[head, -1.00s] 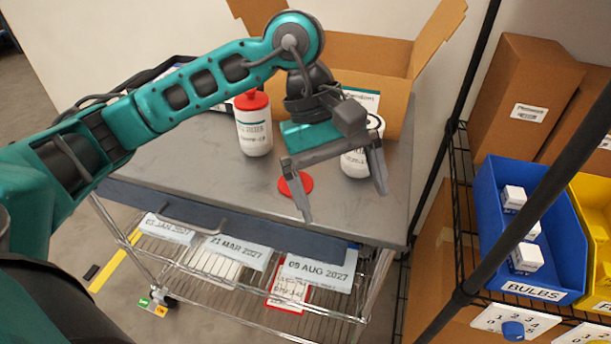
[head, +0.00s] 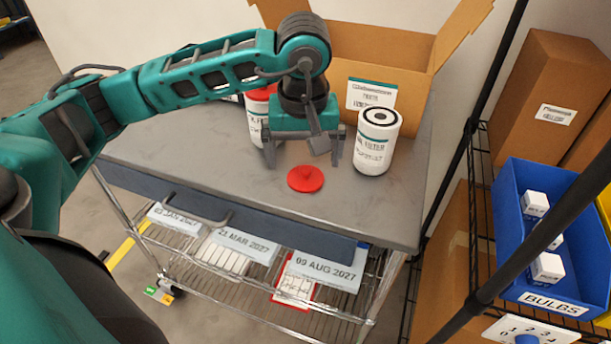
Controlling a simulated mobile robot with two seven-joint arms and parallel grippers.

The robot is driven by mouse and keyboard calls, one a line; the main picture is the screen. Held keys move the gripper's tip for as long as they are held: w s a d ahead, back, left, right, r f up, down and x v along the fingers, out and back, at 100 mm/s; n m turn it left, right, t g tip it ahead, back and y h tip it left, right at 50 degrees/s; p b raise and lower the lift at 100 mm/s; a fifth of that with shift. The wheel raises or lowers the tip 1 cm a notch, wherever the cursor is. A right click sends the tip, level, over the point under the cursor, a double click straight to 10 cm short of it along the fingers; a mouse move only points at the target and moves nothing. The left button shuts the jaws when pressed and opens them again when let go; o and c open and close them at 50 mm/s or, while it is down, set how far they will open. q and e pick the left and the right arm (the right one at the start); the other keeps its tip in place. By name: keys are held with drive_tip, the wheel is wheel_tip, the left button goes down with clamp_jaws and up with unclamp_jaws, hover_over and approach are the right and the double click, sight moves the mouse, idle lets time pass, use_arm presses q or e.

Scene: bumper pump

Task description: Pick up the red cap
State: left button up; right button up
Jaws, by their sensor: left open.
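The red cap (head: 305,179) is a flat red disc with a small raised middle. It lies on the grey cart top (head: 225,178), towards the front edge. My left gripper (head: 304,160) is open and empty, just behind the cap in the picture, with its fingers pointing down on either side. I cannot tell how high the fingertips are above the cart top. My right gripper is not in view.
A white filter (head: 372,150) without a red lid stands right of my gripper. A white filter with a red top (head: 257,128) stands left, partly hidden by my arm. An open cardboard box (head: 390,62) is behind. A blue bulbs bin (head: 512,235) sits on the right shelf.

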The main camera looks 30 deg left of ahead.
sight(306, 170)
use_arm(q)
drive_tip(key=f, duration=0.2)
drive_tip(key=w+f, duration=0.1)
drive_tip(key=f, duration=0.1)
drive_tip(key=shift+a+f, duration=0.15)
drive_tip(key=shift+c, duration=0.3)
drive_tip(key=c, duration=1)
